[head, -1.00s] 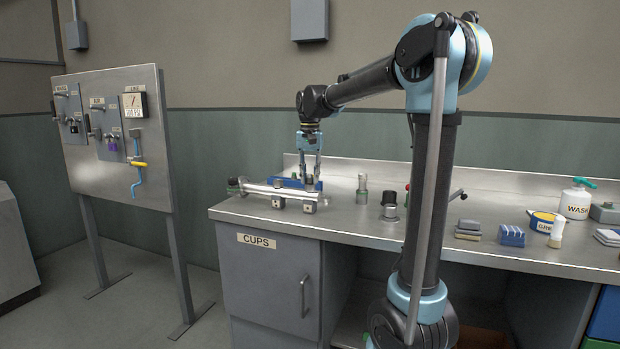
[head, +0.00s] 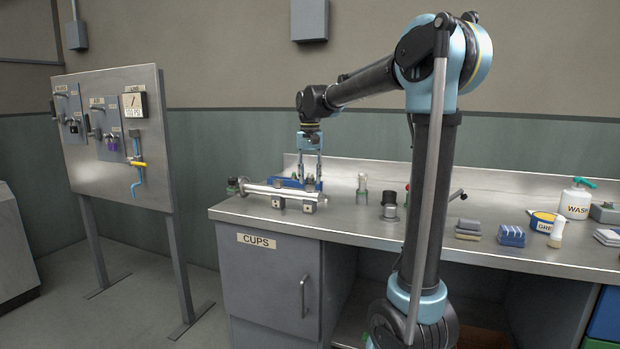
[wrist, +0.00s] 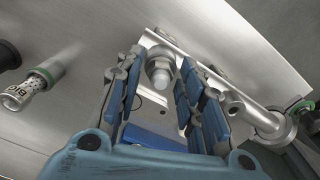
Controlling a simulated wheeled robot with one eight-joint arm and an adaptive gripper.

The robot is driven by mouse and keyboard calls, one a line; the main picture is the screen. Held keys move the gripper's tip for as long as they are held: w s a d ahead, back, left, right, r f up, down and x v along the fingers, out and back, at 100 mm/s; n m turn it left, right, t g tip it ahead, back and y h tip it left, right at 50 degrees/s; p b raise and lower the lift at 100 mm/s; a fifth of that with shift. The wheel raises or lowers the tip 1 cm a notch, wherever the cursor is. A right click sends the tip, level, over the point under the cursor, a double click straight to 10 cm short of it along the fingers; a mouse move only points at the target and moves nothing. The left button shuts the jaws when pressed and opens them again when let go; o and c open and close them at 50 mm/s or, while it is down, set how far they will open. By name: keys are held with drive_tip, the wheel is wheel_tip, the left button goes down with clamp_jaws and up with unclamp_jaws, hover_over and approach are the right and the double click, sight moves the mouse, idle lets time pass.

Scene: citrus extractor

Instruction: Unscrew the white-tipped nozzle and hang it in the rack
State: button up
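The white-tipped nozzle (wrist: 160,68) shows in the wrist view as a metal hex fitting with a pale rounded tip. It sits on a bright metal pipe assembly (head: 272,193) on the bench's left end. My gripper (head: 309,181) points down over the right part of this pipe. In the wrist view its blue-padded fingers (wrist: 162,88) stand apart on both sides of the nozzle, with gaps visible. A blue piece (head: 287,182) lies behind the pipe; I cannot tell whether it is the rack. The nozzle is hidden by the fingers in the head view.
A green-collared fitting (head: 362,188) and a dark cylindrical fitting (head: 389,206) stand right of the pipe. Sponges, a grease tub (head: 543,221) and a wash bottle (head: 576,199) are farther right. A valve panel (head: 120,140) stands left of the bench.

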drive_tip(key=shift+m, duration=0.6)
drive_tip(key=shift+m, duration=0.9)
drive_tip(key=shift+m, duration=0.8)
drive_tip(key=shift+m, duration=0.9)
